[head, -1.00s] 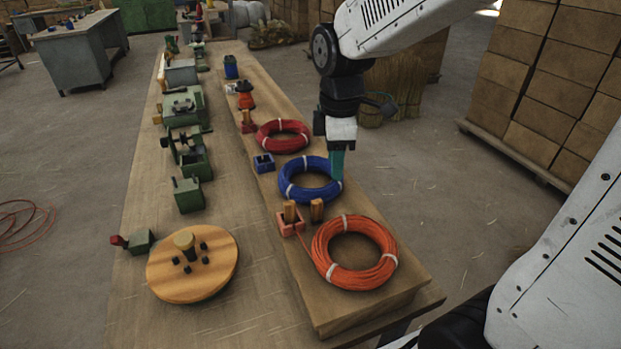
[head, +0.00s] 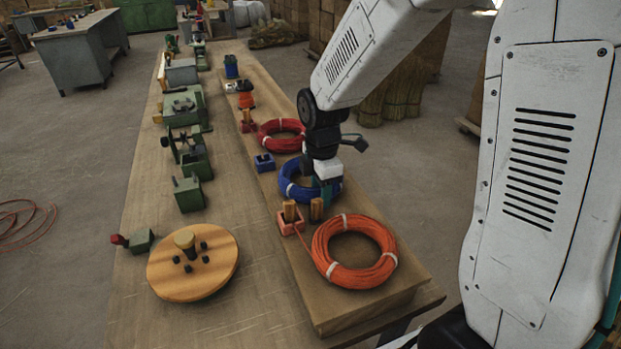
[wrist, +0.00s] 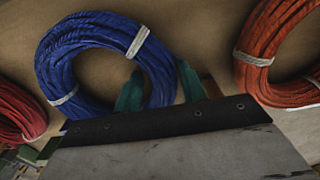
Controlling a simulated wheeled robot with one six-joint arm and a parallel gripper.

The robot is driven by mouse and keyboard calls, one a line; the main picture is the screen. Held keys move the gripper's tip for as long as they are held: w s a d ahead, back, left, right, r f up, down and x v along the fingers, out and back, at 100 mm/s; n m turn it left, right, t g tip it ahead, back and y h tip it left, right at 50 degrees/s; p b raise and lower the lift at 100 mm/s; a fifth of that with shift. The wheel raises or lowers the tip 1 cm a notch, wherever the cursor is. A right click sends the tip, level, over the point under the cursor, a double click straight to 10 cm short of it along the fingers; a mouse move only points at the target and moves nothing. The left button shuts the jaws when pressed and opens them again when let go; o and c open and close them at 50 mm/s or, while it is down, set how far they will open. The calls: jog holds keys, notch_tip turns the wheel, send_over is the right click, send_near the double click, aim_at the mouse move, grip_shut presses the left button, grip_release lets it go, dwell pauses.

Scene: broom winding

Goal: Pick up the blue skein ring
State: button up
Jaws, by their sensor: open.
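The blue skein ring (head: 294,189) lies flat on the raised wooden board, between the red ring and the orange ring. It has white ties. In the head view my gripper (head: 325,192) is low at its right side and hides part of it. In the wrist view the blue ring (wrist: 62,58) is at upper left. My open gripper (wrist: 158,80) has one teal finger over the ring's hole and the other just outside its coil, with the coil between them. I cannot tell whether the fingers touch it.
The orange ring (head: 330,262) lies close in front and the red ring (head: 270,139) just behind. Wooden pegs (head: 316,210) and a small blue block (head: 264,162) stand near the blue ring. A round wooden disc (head: 192,280) sits on the lower tabletop.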

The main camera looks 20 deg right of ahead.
grip_shut()
